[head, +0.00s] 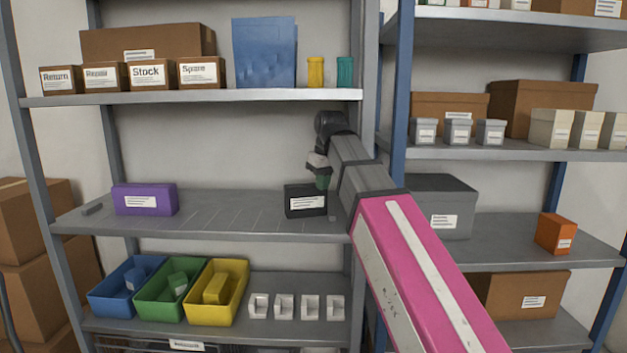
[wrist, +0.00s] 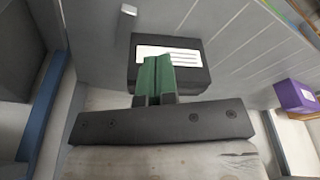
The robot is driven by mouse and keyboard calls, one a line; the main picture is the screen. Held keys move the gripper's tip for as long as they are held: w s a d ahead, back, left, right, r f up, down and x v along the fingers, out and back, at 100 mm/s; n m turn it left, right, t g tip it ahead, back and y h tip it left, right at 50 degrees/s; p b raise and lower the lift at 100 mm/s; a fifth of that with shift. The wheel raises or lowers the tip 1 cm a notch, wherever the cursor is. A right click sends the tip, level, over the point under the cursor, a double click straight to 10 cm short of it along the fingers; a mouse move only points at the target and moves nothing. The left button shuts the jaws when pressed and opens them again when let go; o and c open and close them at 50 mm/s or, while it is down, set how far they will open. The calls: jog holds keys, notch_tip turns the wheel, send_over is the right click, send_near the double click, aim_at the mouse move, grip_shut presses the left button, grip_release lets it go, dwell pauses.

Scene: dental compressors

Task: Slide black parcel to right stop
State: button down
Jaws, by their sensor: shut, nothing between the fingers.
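The black parcel (head: 305,208), a dark box with a white label, sits near the right end of the middle shelf (head: 235,210). It also shows in the wrist view (wrist: 190,83), label facing my gripper. My gripper (head: 322,183) is shut and empty, its green fingertips (wrist: 154,65) together in front of the parcel's labelled face. I cannot tell whether they touch it. A small pale block (wrist: 127,10), apparently the right stop, stands on the shelf beyond the parcel in the wrist view.
A purple parcel (head: 145,199) and a small grey block (head: 92,209) stand at the shelf's left. The shelf between the parcels is clear. An upper shelf (head: 200,97) runs above, and a blue upright (head: 397,100) stands right of my gripper.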

aim_at(303, 186)
jog(key=shift+s+d, duration=0.55)
jog(key=shift+s, duration=0.15)
jog(key=c, duration=0.9)
grip_release()
jog(key=shift+w+a, duration=0.15)
jog(key=shift+w, duration=0.05)
jog(key=o, duration=0.5)
jog(key=shift+w+a+r+n, duration=0.1)
jog(key=shift+w+a+n, duration=0.15)
jog(key=shift+n, duration=0.25)
jog(key=shift+o, duration=1.2)
jog(key=w+a+n, duration=0.2)
jog(key=n, duration=0.1)
jog(key=w+a+n+g, duration=0.1)
jog(key=w+a+n, duration=0.1)
jog(key=n, duration=0.2)
jog(key=w+a+n+h, duration=0.1)
jog(key=w+n, duration=0.2)
jog(key=shift+a+r+n, duration=0.3)
jog(key=shift+a+r, duration=0.1)
jog(key=shift+w+a+n+g, duration=0.4)
jog(key=shift+w+a+n, duration=0.3)
jog(key=shift+n, duration=0.6)
jog(key=shift+s, duration=0.1)
jog(key=shift+f, duration=0.15)
